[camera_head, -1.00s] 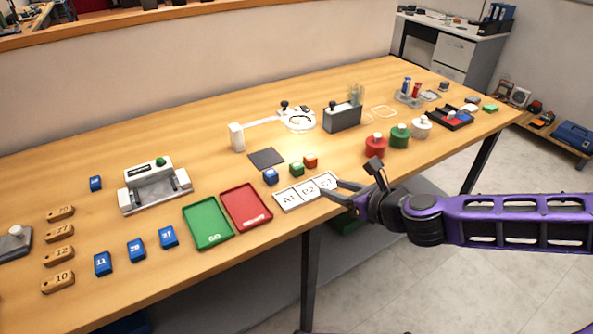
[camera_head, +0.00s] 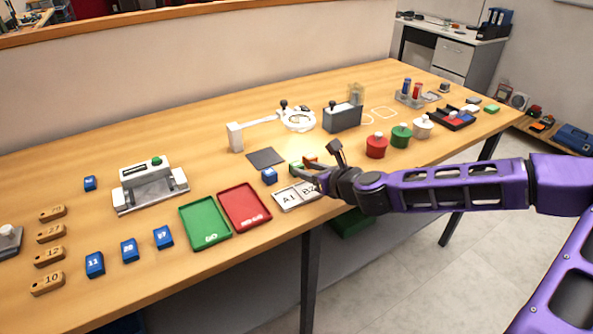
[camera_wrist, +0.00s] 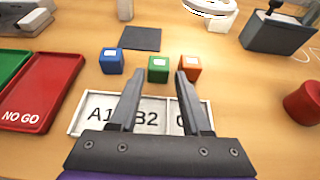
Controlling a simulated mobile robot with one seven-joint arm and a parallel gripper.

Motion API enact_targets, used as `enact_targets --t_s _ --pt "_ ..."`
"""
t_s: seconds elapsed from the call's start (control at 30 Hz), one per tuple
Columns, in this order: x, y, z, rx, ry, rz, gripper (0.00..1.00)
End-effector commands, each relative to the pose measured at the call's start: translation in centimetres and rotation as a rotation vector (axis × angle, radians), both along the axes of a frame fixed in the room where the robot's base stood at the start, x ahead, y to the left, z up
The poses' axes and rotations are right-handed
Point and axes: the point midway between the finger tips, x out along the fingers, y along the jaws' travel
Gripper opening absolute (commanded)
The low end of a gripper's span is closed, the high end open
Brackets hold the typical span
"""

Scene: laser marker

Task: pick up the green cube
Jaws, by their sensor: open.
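The green cube (camera_wrist: 158,69) stands on the table between a blue cube (camera_wrist: 111,61) and an orange cube (camera_wrist: 189,67) in the wrist view. It has a pale label on top. In the head view the green cube (camera_head: 295,168) is partly hidden by my gripper. My gripper (camera_wrist: 157,82) is open and empty, its fingers pointing toward the green cube from above the white tray. In the wrist view the green cube shows between and just beyond the fingertips. The right finger overlaps the orange cube's lower edge in the picture.
The white tray (camera_wrist: 75,124) marked A1, B2 and a partly hidden third label lies under my gripper. A red NO GO tray (camera_wrist: 40,95) is at left. A dark square pad (camera_wrist: 142,39) lies behind the cubes. Red, green and white round pieces stand at right in the head view.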

Motion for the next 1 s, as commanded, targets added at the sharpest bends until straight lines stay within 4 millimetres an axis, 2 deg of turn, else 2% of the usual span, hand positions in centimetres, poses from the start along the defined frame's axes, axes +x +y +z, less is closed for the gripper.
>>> enact_targets --t_s 0.4,0.67,0.77,0.93,1.0 --pt "3.6 2.8 -1.7 -0.002 0.000 0.002 0.47" --pt "3.9 2.9 -1.8 -0.002 0.001 0.001 0.47" --pt "3.9 2.9 -1.8 -0.002 0.001 0.001 0.33" --pt "3.9 2.9 -1.8 -0.002 0.001 0.001 0.03" --pt "3.9 2.9 -1.8 -0.002 0.001 0.001 0.00"
